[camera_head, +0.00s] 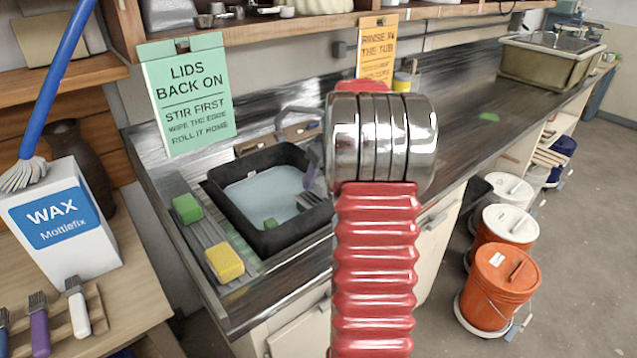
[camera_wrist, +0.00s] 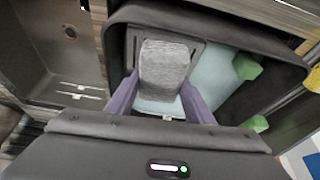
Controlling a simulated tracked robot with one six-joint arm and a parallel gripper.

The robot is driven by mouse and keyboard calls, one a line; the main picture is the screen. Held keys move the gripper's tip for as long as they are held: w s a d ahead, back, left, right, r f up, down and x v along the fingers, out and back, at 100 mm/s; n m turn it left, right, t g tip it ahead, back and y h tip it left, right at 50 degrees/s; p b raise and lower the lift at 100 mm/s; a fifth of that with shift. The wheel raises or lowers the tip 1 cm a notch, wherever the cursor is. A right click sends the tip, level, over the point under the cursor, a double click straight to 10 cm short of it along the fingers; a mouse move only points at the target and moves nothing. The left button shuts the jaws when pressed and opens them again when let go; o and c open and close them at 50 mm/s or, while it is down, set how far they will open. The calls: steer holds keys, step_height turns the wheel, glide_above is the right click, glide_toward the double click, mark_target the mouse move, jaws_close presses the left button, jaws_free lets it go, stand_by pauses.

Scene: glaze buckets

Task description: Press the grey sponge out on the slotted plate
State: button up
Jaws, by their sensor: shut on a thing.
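The grey sponge (camera_wrist: 165,68) is between the two purple fingers of my gripper (camera_wrist: 160,98) in the wrist view, and the gripper is shut on it. The sponge is over the dark slotted plate (camera_wrist: 150,24) at one end of the black tub; I cannot tell whether they touch. In the head view, the tub (camera_head: 219,197) holds pale water (camera_head: 258,190). There my red and chrome arm hides the sponge and most of my gripper. A strip of the plate (camera_head: 306,201) seems to show beside the arm.
A green sponge (camera_head: 187,208) and a yellow sponge (camera_head: 224,262) lie on the ribbed drainer left of the tub. A smaller green piece (camera_head: 271,223) is in the tub. A tap (camera_head: 297,112) stands behind. Orange buckets (camera_head: 499,287) stand on the floor at right.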

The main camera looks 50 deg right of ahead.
mark_target(319, 177)
steer(key=shift+r, duration=1.85)
